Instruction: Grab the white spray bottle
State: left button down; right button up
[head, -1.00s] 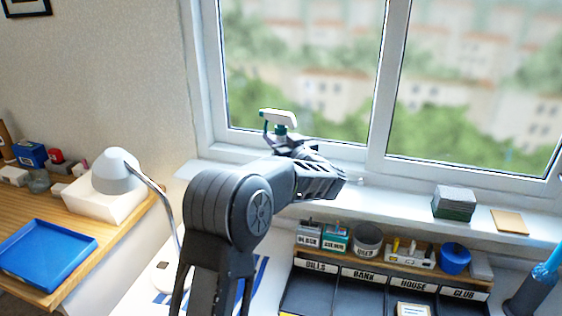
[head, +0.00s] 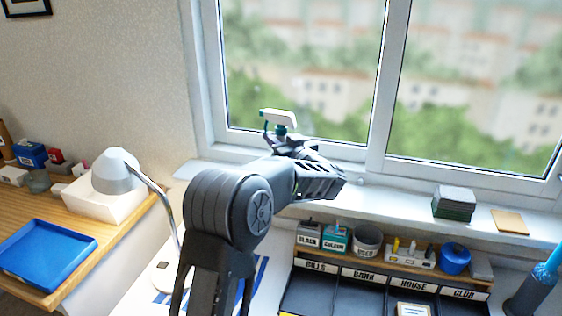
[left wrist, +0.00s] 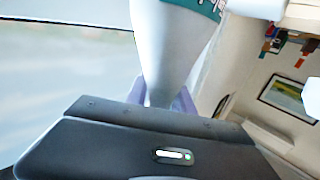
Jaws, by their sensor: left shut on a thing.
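The white spray bottle shows its white head and teal collar (head: 279,118) above my left gripper (head: 287,143) in the head view, in front of the window. My left gripper is shut on the bottle; my own arm hides most of the bottle's body. In the left wrist view the bottle's white body (left wrist: 174,45) rises from between the fingers, with part of a teal label at the top. I cannot tell whether the bottle's base touches the sill. My right gripper is not in view.
The white window sill (head: 385,205) holds a dark stack of cards (head: 454,203) and a tan pad (head: 510,221). Below are labelled trays (head: 385,283) and small pots. A desk lamp (head: 117,171) and a blue tray (head: 45,252) stand at left.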

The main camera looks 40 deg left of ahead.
aim_at(283, 120)
pick_arm(q)
jog(key=shift+r, duration=0.15)
notch_tip(283, 120, up, 10)
dwell(0.6)
dwell(0.6)
